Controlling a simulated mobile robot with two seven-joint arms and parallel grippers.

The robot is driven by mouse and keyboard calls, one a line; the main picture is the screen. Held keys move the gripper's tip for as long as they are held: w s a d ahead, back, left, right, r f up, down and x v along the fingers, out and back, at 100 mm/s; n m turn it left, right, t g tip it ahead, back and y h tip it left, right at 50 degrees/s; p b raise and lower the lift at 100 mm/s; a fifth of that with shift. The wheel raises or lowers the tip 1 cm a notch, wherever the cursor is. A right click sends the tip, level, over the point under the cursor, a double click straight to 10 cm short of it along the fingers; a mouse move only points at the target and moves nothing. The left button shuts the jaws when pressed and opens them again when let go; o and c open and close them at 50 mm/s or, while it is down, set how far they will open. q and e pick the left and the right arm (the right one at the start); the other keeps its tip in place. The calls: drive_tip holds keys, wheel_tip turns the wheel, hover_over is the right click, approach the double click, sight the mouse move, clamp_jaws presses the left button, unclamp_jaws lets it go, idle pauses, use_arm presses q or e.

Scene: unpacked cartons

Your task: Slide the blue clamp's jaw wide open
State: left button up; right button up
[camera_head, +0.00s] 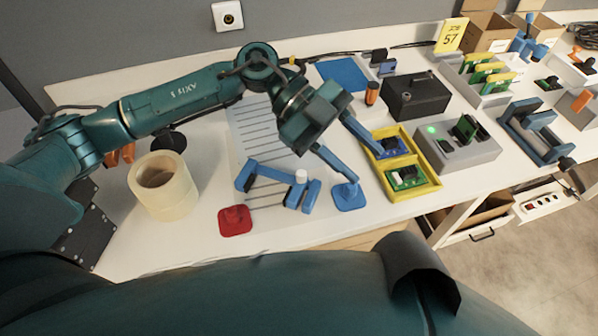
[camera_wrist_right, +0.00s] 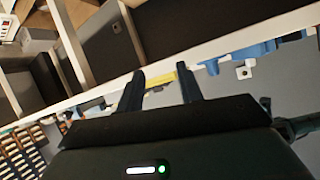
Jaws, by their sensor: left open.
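The blue clamp (camera_head: 273,174) lies on a striped sheet on the white table in the head view. It has a bar, an arm at each end and a white knob (camera_head: 301,176) near its right end. My left gripper (camera_head: 367,167) is open, with its two long blue fingers spread, to the right of the clamp and apart from it. Nothing shows between these fingers. My right gripper is outside the head view. In the right wrist view my right gripper (camera_wrist_right: 160,88) is open and empty, its two dark fingers apart.
A tape roll (camera_head: 163,186) stands left. A yellow tray (camera_head: 388,188) with circuit boards and a grey box (camera_head: 440,150) stand right. A bluish frame-shaped tool (camera_head: 548,145) lies farther right.

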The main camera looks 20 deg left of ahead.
use_arm(q)
drive_tip(key=w+a+f+n+t+y+b, duration=0.1)
drive_tip(key=w+a+y, duration=0.1)
drive_tip(key=a+y, duration=0.15)
drive_tip(key=w+a+f+n+y, duration=0.1)
drive_tip(key=w+a+y, duration=0.1)
drive_tip(key=a, duration=0.3)
drive_tip(key=n+t+y, duration=0.2)
drive_tip(key=y, duration=0.1)
approach(301, 173)
drive_tip(key=b+x, duration=0.1)
drive_tip(key=x, duration=0.7)
drive_tip(key=shift+d+f, duration=0.1)
drive_tip(key=shift+f, duration=0.25)
drive_tip(key=shift+c, duration=0.4)
clamp_jaws()
